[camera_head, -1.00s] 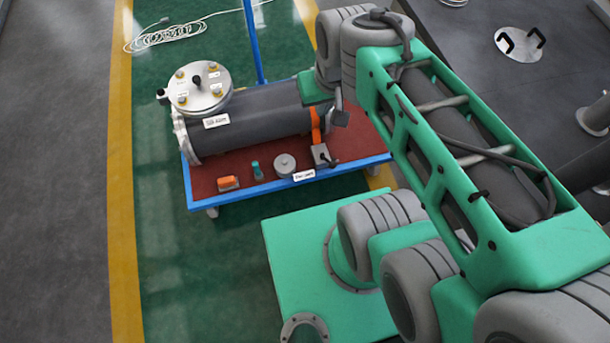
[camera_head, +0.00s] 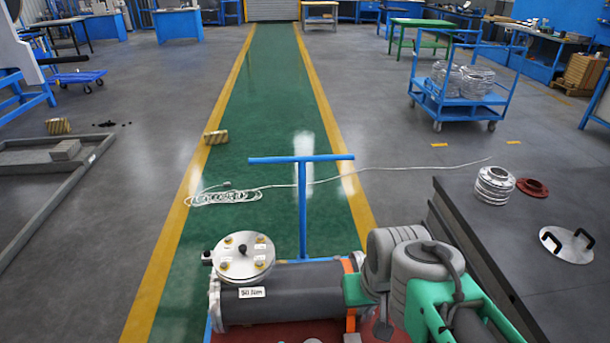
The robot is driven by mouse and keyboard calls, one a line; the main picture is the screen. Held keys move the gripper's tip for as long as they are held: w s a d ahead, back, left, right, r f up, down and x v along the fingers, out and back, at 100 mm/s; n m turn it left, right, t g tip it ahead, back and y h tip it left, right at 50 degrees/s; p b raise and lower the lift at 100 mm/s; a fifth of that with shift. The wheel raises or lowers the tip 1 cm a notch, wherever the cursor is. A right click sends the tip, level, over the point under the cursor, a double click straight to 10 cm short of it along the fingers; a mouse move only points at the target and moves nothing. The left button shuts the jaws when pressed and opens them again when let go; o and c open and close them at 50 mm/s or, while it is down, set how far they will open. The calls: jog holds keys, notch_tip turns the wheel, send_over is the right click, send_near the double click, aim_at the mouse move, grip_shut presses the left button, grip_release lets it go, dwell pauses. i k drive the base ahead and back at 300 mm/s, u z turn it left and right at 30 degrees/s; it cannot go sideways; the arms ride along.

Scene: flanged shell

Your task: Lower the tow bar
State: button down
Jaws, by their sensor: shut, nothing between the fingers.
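The tow bar (camera_head: 303,205) is a blue T-shaped handle. It stands upright behind the cart, with its crossbar at the top. The cart's red deck (camera_head: 280,333) shows only in part at the bottom edge. It bears a dark grey cylindrical shell (camera_head: 300,296) with a round bolted flange (camera_head: 241,256) on its left. My gripper (camera_head: 383,330) is partly visible at the bottom, at the right end of the shell, mostly hidden by my wrist and cut by the picture edge. It is shut and empty, in front of and apart from the tow bar.
A white cable coil (camera_head: 222,197) lies behind the tow bar, its lead running right across the green lane. A blue trolley (camera_head: 460,95) stands back right. The lane beyond is clear.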

aim_at(301, 160)
jog(key=u, duration=0.4)
jog(key=k, duration=0.55)
jog(key=u, duration=1.2)
jog(key=i, duration=0.85)
jog(key=u, duration=0.5)
jog(key=i, duration=1.85)
jog(key=z, duration=0.4)
jog(key=i, duration=1)
jog(key=z, duration=1.45)
jog(key=i, duration=0.95)
jog(key=z, duration=0.6)
jog(key=i, duration=0.4)
jog(key=u, duration=0.05)
